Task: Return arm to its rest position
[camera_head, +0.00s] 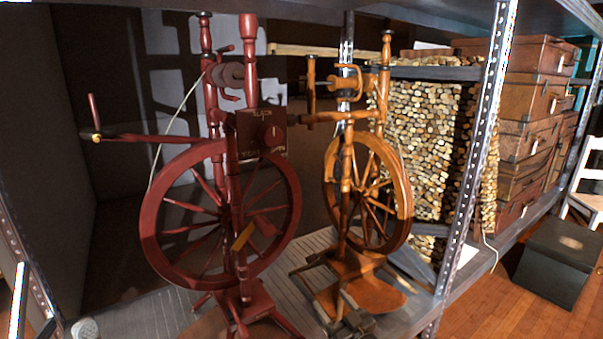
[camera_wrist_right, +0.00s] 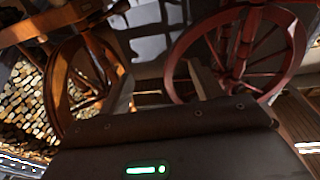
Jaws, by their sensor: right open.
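My right gripper (camera_head: 346,306) is low in the head view, at the front of the shelf by the base of the orange-brown spinning wheel (camera_head: 398,190). In the right wrist view the right gripper (camera_wrist_right: 163,84) has its two fingers apart with nothing between them. The orange-brown wheel (camera_wrist_right: 55,100) is on the left there and the dark red spinning wheel (camera_wrist_right: 292,50) on the right. In the head view the red wheel (camera_head: 150,225) stands to the left of the gripper. Most of my right arm is out of view. My left gripper is not in view.
The spinning wheels stand on a grey shelf (camera_head: 140,315). A perforated metal post (camera_head: 477,130) rises at the right front. Stacked firewood (camera_head: 425,130) and brown cases (camera_head: 530,95) stand behind. A dark box (camera_head: 558,262) sits on the wooden floor, with a white chair (camera_head: 585,200) beyond.

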